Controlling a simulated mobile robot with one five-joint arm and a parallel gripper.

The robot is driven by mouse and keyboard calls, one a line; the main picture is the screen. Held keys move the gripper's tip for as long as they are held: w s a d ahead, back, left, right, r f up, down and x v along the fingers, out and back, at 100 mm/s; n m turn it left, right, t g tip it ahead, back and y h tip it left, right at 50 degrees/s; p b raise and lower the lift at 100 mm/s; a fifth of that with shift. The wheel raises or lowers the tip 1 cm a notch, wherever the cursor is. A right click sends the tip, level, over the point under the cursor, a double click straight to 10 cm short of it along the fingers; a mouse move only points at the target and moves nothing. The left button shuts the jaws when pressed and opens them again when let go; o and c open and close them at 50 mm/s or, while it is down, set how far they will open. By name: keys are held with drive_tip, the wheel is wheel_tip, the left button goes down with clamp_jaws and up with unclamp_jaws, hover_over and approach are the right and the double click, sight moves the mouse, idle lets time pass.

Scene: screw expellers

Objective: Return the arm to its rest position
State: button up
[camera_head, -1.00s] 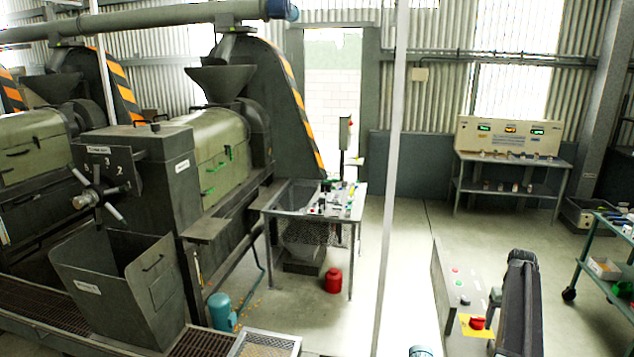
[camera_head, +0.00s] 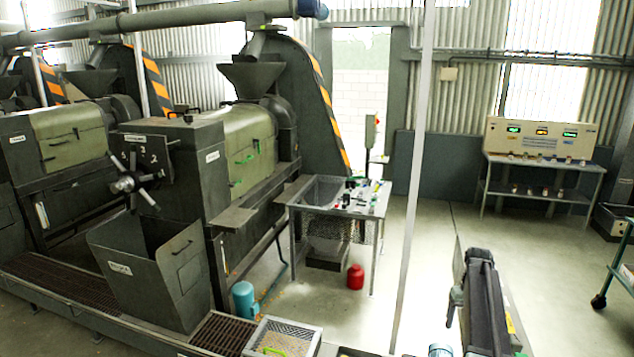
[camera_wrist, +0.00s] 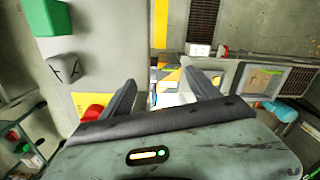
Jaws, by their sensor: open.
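My gripper (camera_wrist: 161,88) shows in the wrist view with its two dark fingers apart and nothing between them. In the head view my dark arm (camera_head: 484,300) rises at the lower right and hides most of the control box. My gripper cannot be made out there.
A screw expeller (camera_head: 235,150) with a grey bin (camera_head: 150,280) stands at left. A cluttered metal table (camera_head: 300,204), a blue motor (camera_head: 243,300) and a red canister (camera_head: 355,277) are mid-floor. A thin pole (camera_head: 413,180) stands near my arm. A green cart (camera_head: 612,265) is at right.

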drive_tip(key=s+a+f+n+b, duration=0.2)
drive_tip(key=s+a, duration=0.1)
drive_tip(key=a, duration=1.1)
drive_tip(key=s+a+f+n+b, duration=0.1)
drive_tip(key=s+a+f+b, duration=0.15)
drive_tip(key=a, duration=1.15)
drive_tip(key=s+a+m, duration=0.1)
drive_tip(key=s+a, duration=0.8)
drive_tip(key=s, duration=0.2)
drive_tip(key=shift+s+f+m, duration=0.3)
drive_tip(key=shift+s+f, duration=0.05)
drive_tip(key=shift+f, duration=0.05)
